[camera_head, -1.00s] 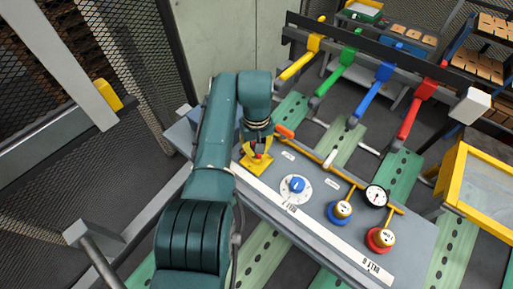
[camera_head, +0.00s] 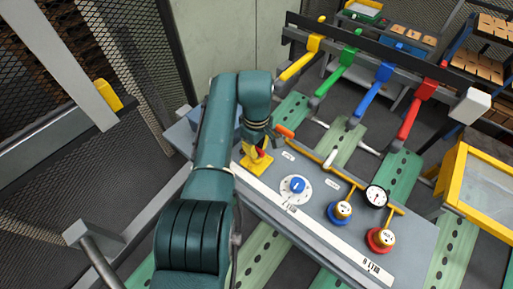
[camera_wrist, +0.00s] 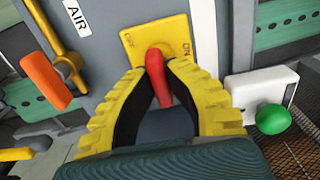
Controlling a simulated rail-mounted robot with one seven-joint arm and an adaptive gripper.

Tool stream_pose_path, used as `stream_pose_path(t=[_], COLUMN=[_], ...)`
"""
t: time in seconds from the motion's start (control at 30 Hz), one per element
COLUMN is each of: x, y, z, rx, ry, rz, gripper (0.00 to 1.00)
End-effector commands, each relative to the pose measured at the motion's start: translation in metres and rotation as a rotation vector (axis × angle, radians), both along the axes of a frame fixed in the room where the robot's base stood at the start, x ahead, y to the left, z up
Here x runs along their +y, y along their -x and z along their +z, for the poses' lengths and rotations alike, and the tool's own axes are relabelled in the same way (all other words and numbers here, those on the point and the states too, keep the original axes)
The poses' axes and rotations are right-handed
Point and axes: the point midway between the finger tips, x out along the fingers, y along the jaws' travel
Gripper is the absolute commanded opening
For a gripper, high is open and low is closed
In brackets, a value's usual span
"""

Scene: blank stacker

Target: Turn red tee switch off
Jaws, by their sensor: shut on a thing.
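The red tee switch (camera_wrist: 156,67) stands out from a yellow plate (camera_wrist: 140,42) in the wrist view. The plate has OFF lettered toward its left and ON at its right. My gripper (camera_wrist: 159,70) has its yellow ridged fingers on both sides of the red handle, shut on it, with the handle's end between the dark inner pads. In the head view the yellow plate (camera_head: 251,163) is at the panel's left end, and my gripper (camera_head: 260,147) is just above it. My wrist and fingers partly hide the switch there; its exact angle cannot be told.
On the panel are an orange handle (camera_wrist: 46,80), a blue dial (camera_head: 297,185), a gauge (camera_head: 376,196), a blue-based knob (camera_head: 341,211) and a red-based knob (camera_head: 380,238). A white box with a green button (camera_wrist: 273,118) is right of the switch in the wrist view.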

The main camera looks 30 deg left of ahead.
Motion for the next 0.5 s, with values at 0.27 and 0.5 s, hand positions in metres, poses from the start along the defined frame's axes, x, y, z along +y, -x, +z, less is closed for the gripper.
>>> stream_pose_path(t=[0.27,0.5], x=[0.0,0.0], y=[0.001,0.0007], z=[-0.0035,-0.0025], rx=[0.004,0.003], ry=[0.0,0.0], rz=[0.003,0.002], gripper=[0.0,0.42])
